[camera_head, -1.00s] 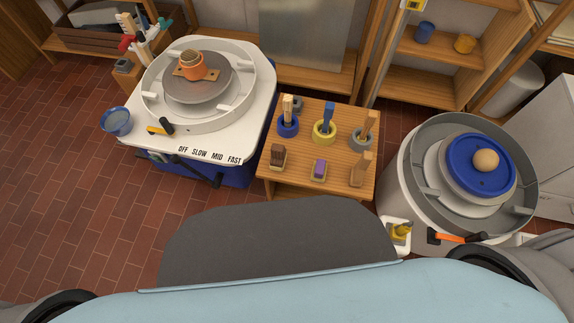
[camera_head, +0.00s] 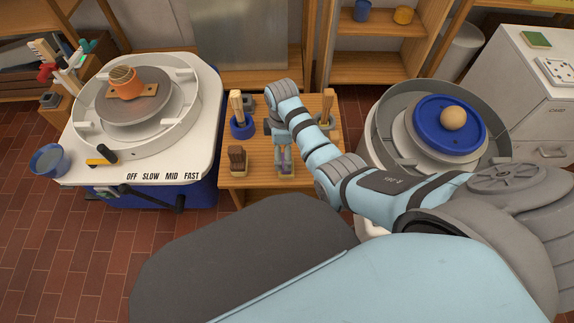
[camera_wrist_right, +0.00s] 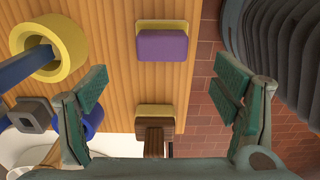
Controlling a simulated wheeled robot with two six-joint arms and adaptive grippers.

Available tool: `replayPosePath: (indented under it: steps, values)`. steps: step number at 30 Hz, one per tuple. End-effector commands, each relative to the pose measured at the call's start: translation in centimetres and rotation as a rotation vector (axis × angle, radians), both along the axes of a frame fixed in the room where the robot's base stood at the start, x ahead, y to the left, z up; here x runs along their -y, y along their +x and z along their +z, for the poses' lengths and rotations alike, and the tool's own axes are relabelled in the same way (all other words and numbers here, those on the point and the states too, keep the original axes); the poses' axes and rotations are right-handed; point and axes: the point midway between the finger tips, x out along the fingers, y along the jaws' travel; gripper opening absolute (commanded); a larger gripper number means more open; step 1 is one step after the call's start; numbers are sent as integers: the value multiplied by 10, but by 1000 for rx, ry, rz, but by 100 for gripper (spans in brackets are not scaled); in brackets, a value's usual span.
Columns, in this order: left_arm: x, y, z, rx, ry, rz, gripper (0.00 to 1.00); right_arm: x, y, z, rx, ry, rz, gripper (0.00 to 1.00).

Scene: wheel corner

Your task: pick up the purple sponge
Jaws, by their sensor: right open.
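The purple sponge (camera_wrist_right: 162,46) lies on a yellowish block on the wooden table in the right wrist view. In the head view it is mostly hidden by my right gripper (camera_head: 284,152), which is over the front middle of the table. In the right wrist view, the two green-padded fingers of my right gripper (camera_wrist_right: 161,86) are spread wide with nothing between them. The sponge is ahead of the fingertips, roughly centred between them, and apart from both. My left gripper is not in view.
The small wooden table (camera_head: 234,183) also bears a brown block brush (camera_head: 237,158) and a blue ring holder (camera_head: 242,129) with wooden tools. A white pottery wheel (camera_head: 205,120) stands left, and another with a blue disc (camera_head: 428,125) stands right.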

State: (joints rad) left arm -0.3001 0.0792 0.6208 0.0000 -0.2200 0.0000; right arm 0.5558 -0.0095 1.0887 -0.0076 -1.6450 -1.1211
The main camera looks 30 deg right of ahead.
Motion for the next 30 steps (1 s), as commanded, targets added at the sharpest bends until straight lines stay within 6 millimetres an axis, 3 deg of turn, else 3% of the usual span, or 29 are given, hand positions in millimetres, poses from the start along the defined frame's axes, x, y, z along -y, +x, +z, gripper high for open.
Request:
replayPosePath:
  steps: [1, 8, 13, 20, 30]
  values:
    - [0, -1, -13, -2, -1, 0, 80, 1, -1, -18, -2, 0, -1, 82]
    - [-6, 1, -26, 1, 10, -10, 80, 4, -4, -44, 0, -1, -5, 82]
    - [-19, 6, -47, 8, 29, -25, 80, 7, -9, -79, -1, 0, -4, 82]
    - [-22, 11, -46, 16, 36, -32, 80, 7, -8, -81, 2, -1, -4, 82]
    - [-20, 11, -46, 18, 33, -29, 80, 7, -8, -81, 1, 0, -4, 30]
